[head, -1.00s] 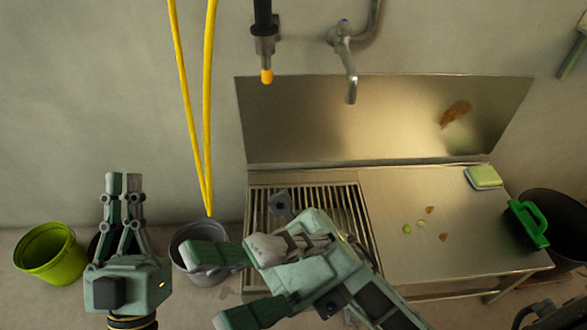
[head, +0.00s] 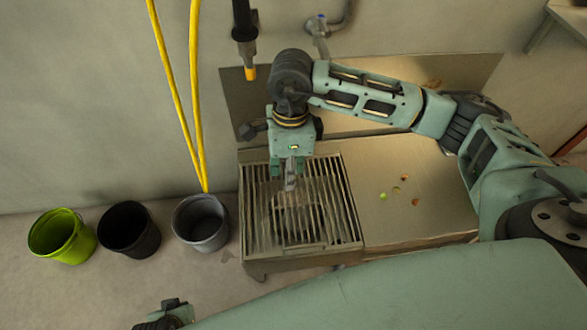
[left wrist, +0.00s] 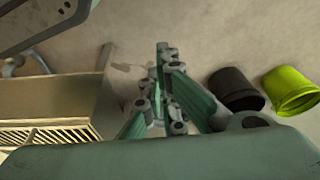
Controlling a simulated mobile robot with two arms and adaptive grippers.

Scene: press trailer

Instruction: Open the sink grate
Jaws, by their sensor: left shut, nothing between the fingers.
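The sink grate (head: 335,215) is a slatted metal panel at the left end of the steel sink table. It lies flat over the basin, and its left part also shows in the left wrist view (left wrist: 45,133). My right gripper (head: 290,183) points down at the upper middle of the grate, with its tips at or just above the slats. I cannot tell whether they touch or how far apart the fingers are. My left gripper is shut and empty in the left wrist view (left wrist: 162,48), away from the sink. In the head view only a part of my left arm shows at the bottom left.
Green (head: 62,236), black (head: 129,229) and grey (head: 200,222) buckets stand on the floor left of the sink. Small scraps (head: 397,190) lie on the steel top (head: 375,220). Yellow hoses (head: 180,95) and a black sprayer (head: 245,40) hang above.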

